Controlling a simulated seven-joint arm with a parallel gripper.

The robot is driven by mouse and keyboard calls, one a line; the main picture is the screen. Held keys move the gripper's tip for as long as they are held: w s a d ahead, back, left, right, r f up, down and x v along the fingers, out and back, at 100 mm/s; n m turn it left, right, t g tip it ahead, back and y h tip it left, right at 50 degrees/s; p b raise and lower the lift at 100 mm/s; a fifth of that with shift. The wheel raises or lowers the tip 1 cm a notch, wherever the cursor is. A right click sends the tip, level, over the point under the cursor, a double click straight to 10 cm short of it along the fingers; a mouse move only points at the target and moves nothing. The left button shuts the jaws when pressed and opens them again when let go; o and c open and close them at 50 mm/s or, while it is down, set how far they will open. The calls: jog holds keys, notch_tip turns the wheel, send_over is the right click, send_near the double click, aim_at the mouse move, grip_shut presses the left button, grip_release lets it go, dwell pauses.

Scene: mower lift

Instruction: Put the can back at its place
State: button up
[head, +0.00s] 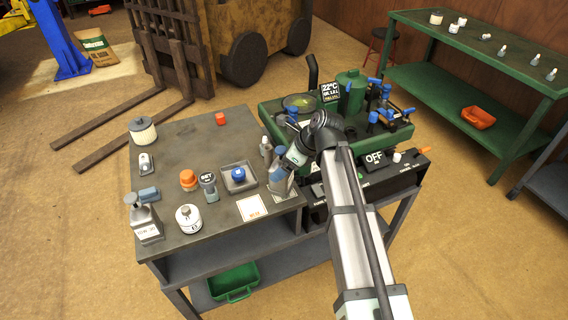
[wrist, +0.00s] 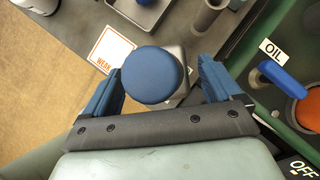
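A can with a round blue top (wrist: 153,75) and a grey body is between the blue fingers of my gripper (wrist: 163,85). The left finger is close beside the top; a narrow gap shows between the top and the right finger, so the gripper looks open around it. In the head view my gripper (head: 280,167) points down at the right edge of the grey table (head: 190,150), and the can there is mostly hidden by it. A white card with an orange border marked WEAK (wrist: 110,50) lies on the table just left of the can; it also shows in the head view (head: 252,207).
Close by are a square tray with a blue-topped item (head: 239,178), a SET-labelled item (head: 208,186), an orange-topped jar (head: 189,180) and a white canister (head: 188,218). A green machine (head: 270,110) with blue handles stands to the right. The table's middle is clear.

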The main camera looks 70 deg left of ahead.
jog(key=shift+r, duration=0.1)
jog(key=v, duration=1.2)
